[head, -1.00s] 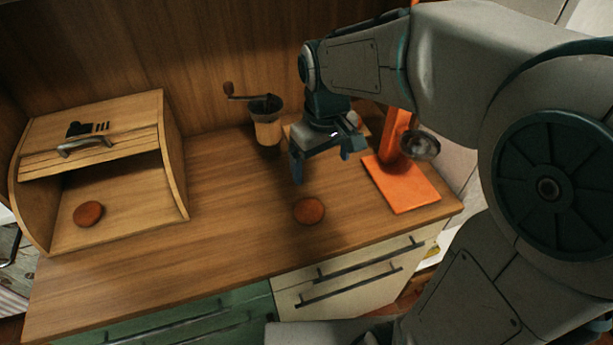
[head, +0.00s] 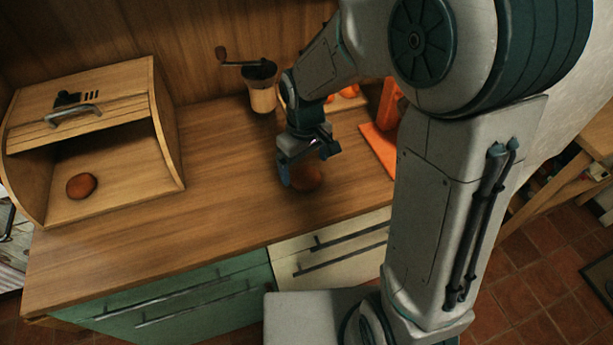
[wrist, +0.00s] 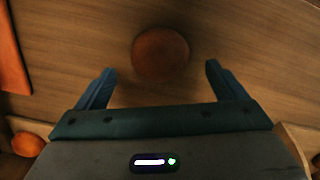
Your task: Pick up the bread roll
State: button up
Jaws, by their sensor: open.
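A round brown bread roll (head: 308,179) lies on the wooden counter, partly hidden behind my gripper in the head view. It shows whole in the wrist view (wrist: 161,53), ahead of and between the fingers. My gripper (head: 306,170) is open and empty, pointing down just above the roll; the wrist view shows its two blue fingers (wrist: 158,80) spread apart. I cannot tell the exact height left between fingertips and roll. A second similar roll (head: 81,186) lies inside the open wooden bread box (head: 168,130) at the left.
A coffee grinder (head: 262,90) stands behind the gripper. An orange stand (head: 383,145) is to the right, partly hidden by my arm. Orange fruit (head: 350,91) lies at the back. The counter (head: 220,170) between bread box and gripper is clear.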

aim_at(306, 173)
jog(key=shift+s+d+f, duration=0.1)
jog(key=shift+f, duration=1.85)
jog(key=c, duration=1.1)
jog(key=shift+o, duration=0.2)
jog(key=shift+r, duration=0.1)
